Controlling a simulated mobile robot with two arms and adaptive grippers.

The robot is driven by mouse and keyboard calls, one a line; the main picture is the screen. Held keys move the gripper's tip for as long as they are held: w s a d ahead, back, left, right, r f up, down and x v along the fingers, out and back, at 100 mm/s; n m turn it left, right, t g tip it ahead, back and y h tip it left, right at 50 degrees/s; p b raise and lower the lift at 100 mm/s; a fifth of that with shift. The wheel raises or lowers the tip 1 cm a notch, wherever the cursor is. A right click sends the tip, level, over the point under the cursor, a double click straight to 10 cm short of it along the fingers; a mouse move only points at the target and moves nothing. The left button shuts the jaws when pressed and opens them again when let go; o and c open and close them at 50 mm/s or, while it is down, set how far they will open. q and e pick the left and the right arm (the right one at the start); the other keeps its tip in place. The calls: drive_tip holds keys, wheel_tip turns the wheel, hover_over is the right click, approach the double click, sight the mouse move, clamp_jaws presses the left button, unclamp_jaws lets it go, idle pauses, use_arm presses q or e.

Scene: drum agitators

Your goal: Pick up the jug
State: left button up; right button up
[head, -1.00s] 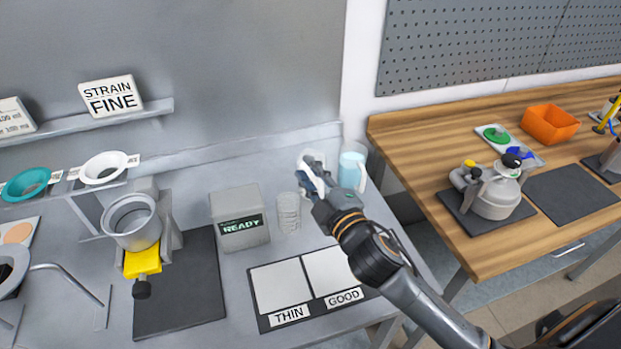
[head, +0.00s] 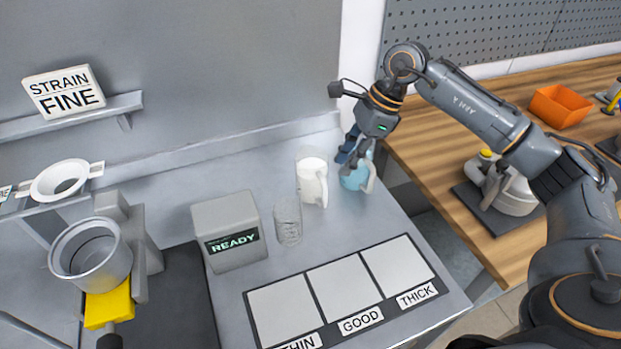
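Two jugs stand side by side on the grey bench. One holds white contents (head: 312,186) and has its handle at the right. The other holds light blue contents (head: 352,181) and has a white handle on its right side. My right gripper (head: 355,154) points down over the top of the blue jug, its dark fingers in front of the rim. The fingers hide much of that rim, and I cannot tell whether they touch or grip it. The blue jug looks upright on the bench. My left gripper is out of view.
A ribbed clear cup (head: 288,220) stands left of the jugs, near a grey box reading READY (head: 232,232). A mat (head: 343,291) with white squares lies in front. A metal cup in a holder (head: 92,255) is at left. A wooden table (head: 440,155) stands at right.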

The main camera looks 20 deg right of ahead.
sight(324, 203)
drive_tip(key=p+x, duration=0.2)
drive_tip(key=x, duration=0.6)
drive_tip(key=shift+s+d+f, duration=0.1)
drive_tip(key=shift+s+f, duration=0.05)
drive_tip(key=shift+f+p, duration=0.25)
drive_tip(key=shift+p, duration=0.2)
drive_tip(key=p+x, duration=0.2)
drive_tip(key=x, duration=0.1)
drive_tip(key=shift+s+a+f, duration=0.15)
drive_tip(key=shift+a+f, duration=0.1)
drive_tip(key=shift+f, duration=0.1)
drive_tip(key=shift+a+f, duration=0.1)
drive_tip(key=shift+f, duration=0.4)
clamp_jaws()
drive_tip(key=shift+r, duration=0.1)
